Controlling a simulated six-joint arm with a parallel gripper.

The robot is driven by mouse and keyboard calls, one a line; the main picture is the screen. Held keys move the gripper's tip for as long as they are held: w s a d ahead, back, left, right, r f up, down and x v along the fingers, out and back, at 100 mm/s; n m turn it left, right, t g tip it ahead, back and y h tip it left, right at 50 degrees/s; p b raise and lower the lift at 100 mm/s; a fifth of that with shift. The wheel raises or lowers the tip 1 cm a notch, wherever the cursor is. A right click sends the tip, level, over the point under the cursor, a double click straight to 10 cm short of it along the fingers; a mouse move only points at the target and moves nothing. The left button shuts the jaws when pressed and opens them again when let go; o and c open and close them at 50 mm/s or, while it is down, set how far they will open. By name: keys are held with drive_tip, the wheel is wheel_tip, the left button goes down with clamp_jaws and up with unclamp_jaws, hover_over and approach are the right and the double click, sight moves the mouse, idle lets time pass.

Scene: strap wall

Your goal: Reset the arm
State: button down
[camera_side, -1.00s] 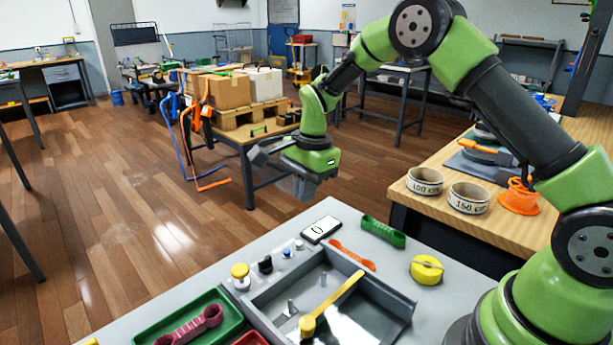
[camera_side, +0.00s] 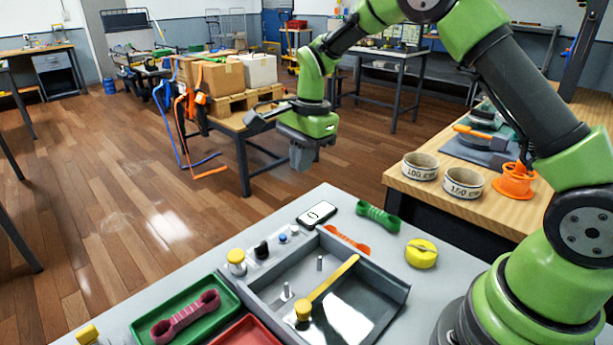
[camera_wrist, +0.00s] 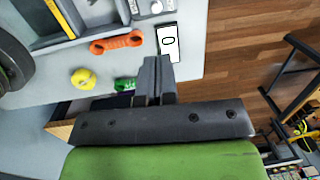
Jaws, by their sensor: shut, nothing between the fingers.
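My gripper (camera_side: 302,160) hangs below my green wrist, pointing down, in the air beyond the far edge of the grey bench (camera_side: 225,272) in the side view. In the wrist view, my gripper's (camera_wrist: 154,68) two dark fingers lie together with nothing between them. A white phone-like device (camera_wrist: 169,42) lies on the bench near the fingertips in that picture; the side view also shows the device (camera_side: 316,214). The fingers look clear of everything.
The grey tray (camera_side: 385,297) holds a yellow-handled tool (camera_side: 332,286). A green dumbbell-shaped piece (camera_side: 378,216), orange piece (camera_side: 346,239) and yellow disc (camera_side: 421,253) lie around it. Two labelled rings (camera_side: 420,166) stand on the wooden bench at right. Boxes (camera_side: 217,76) and straps stand behind.

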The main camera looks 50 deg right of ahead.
drive_tip(key=s+a+r+n+t, duration=0.2)
drive_tip(key=s+r+n+t, duration=0.35)
drive_tip(key=s+r, duration=0.8)
drive_tip(key=s+a+r+n, duration=0.1)
drive_tip(key=s+n, duration=0.7)
drive_tip(key=s, duration=0.3)
drive_tip(key=shift+a+r+t+y, duration=0.3)
drive_tip(key=shift+r+t+y, duration=0.1)
drive_tip(key=shift+t, duration=0.05)
